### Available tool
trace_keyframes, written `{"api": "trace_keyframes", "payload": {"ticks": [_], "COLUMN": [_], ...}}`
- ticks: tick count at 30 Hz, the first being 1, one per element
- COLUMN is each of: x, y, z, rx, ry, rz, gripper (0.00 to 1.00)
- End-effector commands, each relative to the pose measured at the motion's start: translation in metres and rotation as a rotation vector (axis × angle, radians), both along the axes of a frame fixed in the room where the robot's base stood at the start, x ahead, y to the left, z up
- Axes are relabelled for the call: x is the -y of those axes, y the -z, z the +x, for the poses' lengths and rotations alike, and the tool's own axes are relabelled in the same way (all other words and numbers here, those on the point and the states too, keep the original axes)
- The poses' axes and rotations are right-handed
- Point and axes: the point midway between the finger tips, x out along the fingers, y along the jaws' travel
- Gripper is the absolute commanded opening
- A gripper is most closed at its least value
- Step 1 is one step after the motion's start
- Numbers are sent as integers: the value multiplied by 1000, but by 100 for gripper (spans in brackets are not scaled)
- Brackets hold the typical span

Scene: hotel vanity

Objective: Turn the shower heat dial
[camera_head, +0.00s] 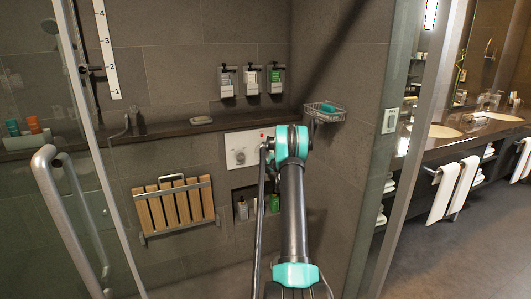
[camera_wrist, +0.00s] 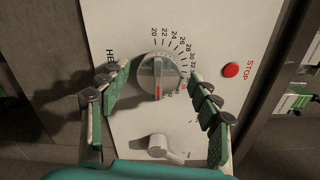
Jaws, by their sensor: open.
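The heat dial (camera_wrist: 158,78) is a round silver knob with a raised grip bar and a red mark. It sits on a white panel (camera_wrist: 215,25) in the wrist view, with a printed number scale along its upper and right edge. The red mark is on the lower part of the bar. My gripper (camera_wrist: 160,88) is open, with one finger on each side of the dial and gaps visible between them. Whether the fingertips reach the dial's depth is unclear. In the head view my gripper (camera_head: 267,147) is in front of the panel (camera_head: 230,139) and hides part of it.
A red stop button (camera_wrist: 231,69) is right of the dial, and a second lever knob (camera_wrist: 160,146) is below it. In the head view a wire basket (camera_head: 325,113) hangs right of my wrist. A folding wooden seat (camera_head: 175,206) and glass door handle (camera_head: 62,205) are left.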

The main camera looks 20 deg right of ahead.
Motion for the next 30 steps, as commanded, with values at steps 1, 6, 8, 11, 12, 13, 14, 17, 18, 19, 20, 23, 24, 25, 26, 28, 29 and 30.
{"api": "trace_keyframes", "payload": {"ticks": [1, 6, 8, 11, 12, 13, 14, 17, 18, 19, 20, 23, 24, 25, 26, 28, 29, 30], "x": [0, 2, 2, 3, 3, 3, 3, 4, 4, 4, 4, 4, 4, 4, 4, 4, 4, 4], "y": [0, 0, -1, -1, -1, -1, -1, -2, -2, -2, -2, -2, -2, -2, -2, -2, -2, -2], "z": [-2, -20, -32, -53, -62, -68, -74, -92, -98, -102, -106, -115, -117, -118, -119, -121, -121, -121], "rx": [0, 0, 0, 1, 1, 1, 1, 1, 1, 1, 1, 1, 1, 1, 1, 1, 1, 1], "ry": [0, 1, 1, 2, 1, 1, 1, 1, 1, 0, 0, -1, -1, -1, -1, -1, -1, -1], "rz": [0, 0, 0, 0, 0, 0, 0, 1, 1, 1, 1, 1, 1, 1, 1, 1, 1, 1], "gripper": [63, 63, 63, 63, 63, 63, 63, 63, 63, 63, 63, 63, 63, 63, 63, 63, 63, 63]}}
